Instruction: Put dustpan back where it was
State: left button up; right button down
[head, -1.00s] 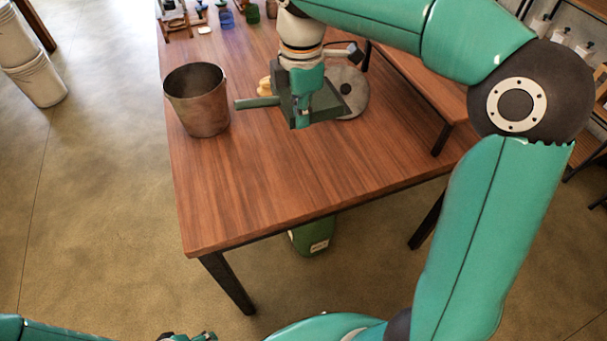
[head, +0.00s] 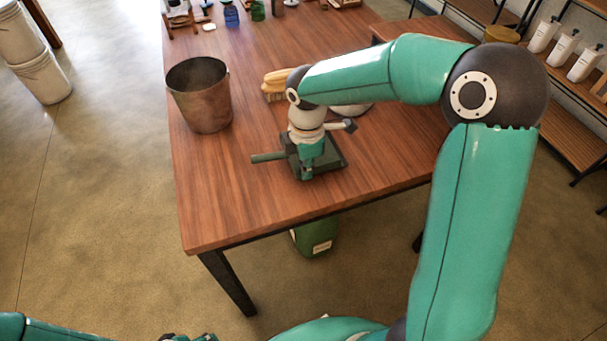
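The dark green dustpan (head: 332,160) is near the front middle of the wooden table (head: 215,218), its handle pointing left. It looks level and at or just above the tabletop; I cannot tell whether it touches. My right gripper (head: 308,170) points down at the dustpan and appears shut on it, with the fingers partly hidden by the wrist. My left gripper (head: 190,337) shows only at the bottom edge, far from the table, and its fingers are mostly cut off.
A rusty metal bucket (head: 203,100) stands left of the dustpan. A yellow brush (head: 275,84) lies behind, and a pale round object (head: 350,109) is partly hidden by my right arm. Small bottles (head: 231,14) stand at the far edge. The table's front left is clear.

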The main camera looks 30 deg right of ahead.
jog(key=shift+f, duration=0.95)
jog(key=shift+f, duration=0.15)
jog(key=c, duration=1.3)
grip_release()
notch_tip(320, 180, up, 12)
jog(key=shift+s+r+p, duration=0.1)
jog(key=shift+r+p, duration=0.1)
jog(key=shift+p, duration=0.45)
jog(key=shift+f, duration=0.1)
